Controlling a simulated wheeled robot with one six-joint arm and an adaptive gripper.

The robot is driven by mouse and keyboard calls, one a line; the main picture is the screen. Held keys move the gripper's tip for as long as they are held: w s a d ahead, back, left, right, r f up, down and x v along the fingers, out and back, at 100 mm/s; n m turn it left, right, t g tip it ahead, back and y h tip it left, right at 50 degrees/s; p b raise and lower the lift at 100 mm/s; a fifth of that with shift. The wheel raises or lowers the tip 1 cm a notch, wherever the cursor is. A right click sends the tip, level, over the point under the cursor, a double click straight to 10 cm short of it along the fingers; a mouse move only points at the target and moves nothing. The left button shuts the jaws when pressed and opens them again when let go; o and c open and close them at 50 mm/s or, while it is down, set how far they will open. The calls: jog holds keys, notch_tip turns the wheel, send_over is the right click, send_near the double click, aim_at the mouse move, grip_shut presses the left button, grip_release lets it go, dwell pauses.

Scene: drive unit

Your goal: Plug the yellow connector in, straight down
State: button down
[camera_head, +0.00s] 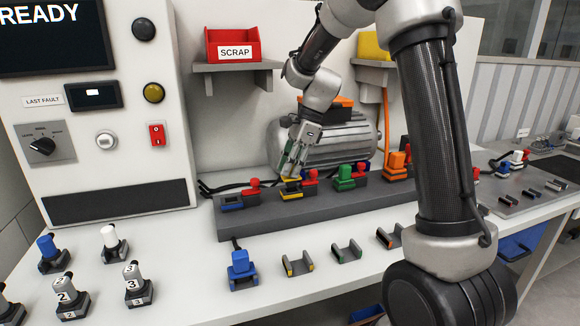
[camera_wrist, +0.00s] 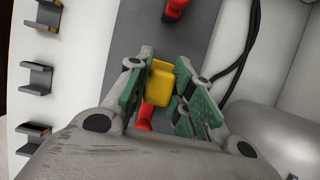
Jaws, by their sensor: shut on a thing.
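My gripper (camera_head: 291,170) reaches down from above to the second place from the left on the dark grey block (camera_head: 265,232). Its green-padded fingers also show in the wrist view (camera_wrist: 158,88). They are shut on the yellow connector (camera_wrist: 159,84), which sits between the pads. In the head view the yellow connector (camera_head: 290,187) shows just below the fingertips, at the yellow-marked socket (camera_head: 292,196). The fingers and the connector hide most of this socket. I cannot tell how deep the connector sits. A red lever (camera_wrist: 145,117) shows close to the connector in the wrist view.
On the block, a blue-marked socket (camera_head: 231,203) is left of my gripper; green (camera_head: 345,176) and orange (camera_head: 397,164) connectors stand to the right. A blue connector (camera_head: 240,263) and empty cradles, one yellow-marked (camera_head: 298,264), line the table front. A grey motor (camera_head: 335,143) stands close behind.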

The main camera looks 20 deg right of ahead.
jog(key=shift+f, duration=0.3)
jog(key=shift+f, duration=1.4)
jog(key=shift+f, duration=0.1)
jog(key=c, duration=1.2)
grip_release()
jog(key=shift+o, duration=0.2)
jog(key=a+v, duration=0.1)
jog(key=v, duration=1.5)
jog(key=shift+a+r, duration=0.2)
jog(key=shift+r, duration=0.45)
